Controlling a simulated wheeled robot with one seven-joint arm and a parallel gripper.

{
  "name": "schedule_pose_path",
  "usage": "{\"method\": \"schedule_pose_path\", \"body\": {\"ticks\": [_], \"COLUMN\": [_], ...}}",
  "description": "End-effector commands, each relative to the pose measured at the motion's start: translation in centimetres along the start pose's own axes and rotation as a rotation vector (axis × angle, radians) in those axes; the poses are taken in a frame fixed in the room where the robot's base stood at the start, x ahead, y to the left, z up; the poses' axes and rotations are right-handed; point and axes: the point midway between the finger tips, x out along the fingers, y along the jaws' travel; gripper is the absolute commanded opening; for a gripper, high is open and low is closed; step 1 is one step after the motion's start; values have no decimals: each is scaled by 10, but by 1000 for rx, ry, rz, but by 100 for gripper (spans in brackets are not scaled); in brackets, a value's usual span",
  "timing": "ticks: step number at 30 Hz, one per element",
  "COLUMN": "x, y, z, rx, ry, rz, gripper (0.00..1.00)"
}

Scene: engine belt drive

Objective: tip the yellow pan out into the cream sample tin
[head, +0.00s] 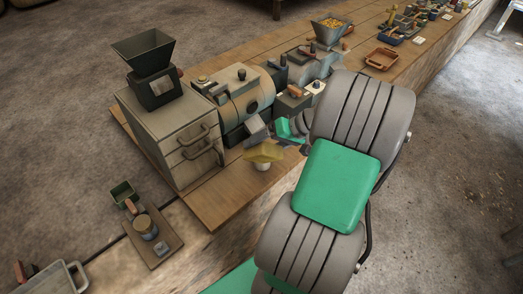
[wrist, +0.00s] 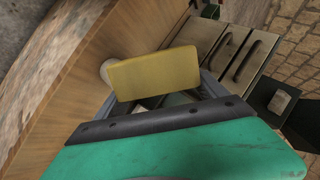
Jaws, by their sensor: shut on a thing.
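My gripper (wrist: 168,98) is shut on the yellow pan (wrist: 155,72), which fills the space in front of its grey fingers in the wrist view. In the head view the yellow pan (head: 263,152) looks tilted and sits right above the cream sample tin (head: 262,166). The tin's lower part shows under the pan; its mouth is hidden. In the wrist view a pale edge of the tin (wrist: 104,73) shows beside the pan's left end. The pan's inside and any contents cannot be seen.
A drawer cabinet (head: 172,130) with a dark hopper (head: 145,50) stands close to the left of the pan. A cylindrical machine (head: 243,95) stands behind it. The wooden bench (head: 215,197) is bare in front of the cabinet. A brown tray (head: 381,59) lies farther back.

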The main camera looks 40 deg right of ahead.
Motion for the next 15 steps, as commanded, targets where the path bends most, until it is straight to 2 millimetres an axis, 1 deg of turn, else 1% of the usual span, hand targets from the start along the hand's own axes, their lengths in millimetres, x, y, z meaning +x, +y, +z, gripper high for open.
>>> {"method": "schedule_pose_path", "body": {"ticks": [15], "x": [0], "y": [-3], "z": [-3], "rx": [36], "ry": [-44], "rz": [-8], "gripper": [12]}}
